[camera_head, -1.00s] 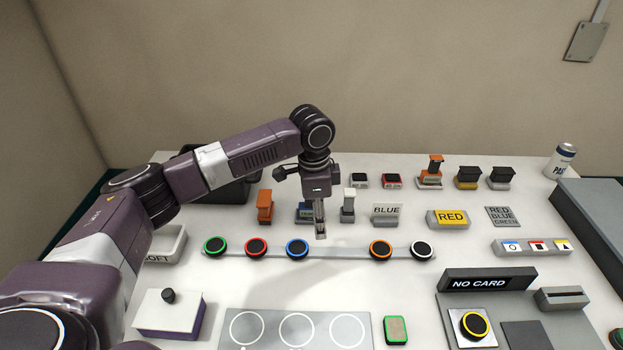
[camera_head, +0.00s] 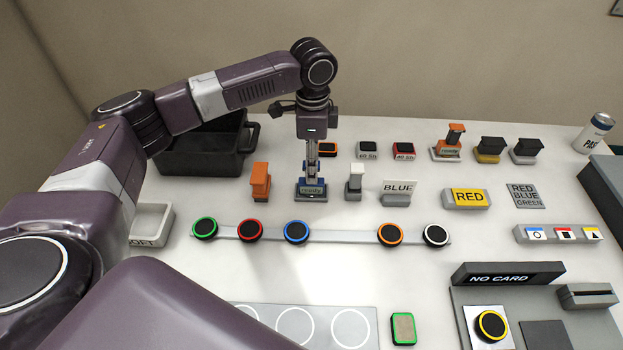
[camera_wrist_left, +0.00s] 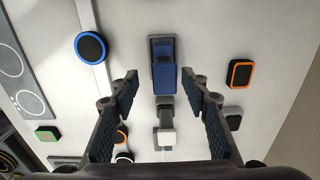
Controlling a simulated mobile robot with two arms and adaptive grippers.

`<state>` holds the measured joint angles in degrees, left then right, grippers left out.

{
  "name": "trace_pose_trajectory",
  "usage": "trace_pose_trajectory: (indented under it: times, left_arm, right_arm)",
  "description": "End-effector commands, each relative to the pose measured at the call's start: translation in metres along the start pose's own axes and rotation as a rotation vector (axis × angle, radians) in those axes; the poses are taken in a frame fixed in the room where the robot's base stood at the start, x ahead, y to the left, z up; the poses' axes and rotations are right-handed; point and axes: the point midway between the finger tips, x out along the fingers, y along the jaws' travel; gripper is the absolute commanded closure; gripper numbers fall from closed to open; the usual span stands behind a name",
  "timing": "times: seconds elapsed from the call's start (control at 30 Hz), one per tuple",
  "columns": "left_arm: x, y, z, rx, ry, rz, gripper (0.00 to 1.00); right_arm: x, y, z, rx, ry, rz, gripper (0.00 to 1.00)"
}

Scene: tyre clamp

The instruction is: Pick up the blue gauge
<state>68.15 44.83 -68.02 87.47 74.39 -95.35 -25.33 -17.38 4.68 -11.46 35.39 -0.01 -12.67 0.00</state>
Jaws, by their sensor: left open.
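The blue gauge (camera_wrist_left: 165,78) is a blue upright block on a grey base, lit from above in the left wrist view. In the head view its labelled grey base (camera_head: 311,192) shows, and my gripper hides much of its upper part. My left gripper (camera_head: 312,172) points straight down over it. In the left wrist view the open fingers (camera_wrist_left: 160,82) stand on either side of the blue block, with gaps visible on both sides. My right gripper is not in view.
An orange gauge (camera_head: 260,181) stands just left and a white-topped grey block (camera_head: 355,181) just right. A row of ringed buttons (camera_head: 296,231) lies in front; a black bin (camera_head: 205,146) is behind left.

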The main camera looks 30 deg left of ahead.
Motion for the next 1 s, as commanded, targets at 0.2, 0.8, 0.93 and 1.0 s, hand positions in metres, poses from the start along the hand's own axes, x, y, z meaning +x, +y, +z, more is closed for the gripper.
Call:
trace_pose_trajectory:
  times: [0.2,0.8,0.93,1.0]
  left_arm:
    - [0.027,-0.004,0.003,-0.003,-0.003,0.003,0.58]
    - [0.054,-0.005,0.003,0.000,0.000,-0.001,0.74]
    - [0.053,-0.005,0.003,0.000,0.000,-0.001,0.89]
    - [0.053,-0.005,0.003,0.000,0.000,-0.001,0.96]
  right_arm:
    - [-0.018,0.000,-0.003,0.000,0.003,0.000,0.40]
    - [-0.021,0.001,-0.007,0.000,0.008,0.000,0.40]
    - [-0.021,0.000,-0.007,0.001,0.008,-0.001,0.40]
    - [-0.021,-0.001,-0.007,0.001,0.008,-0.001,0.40]
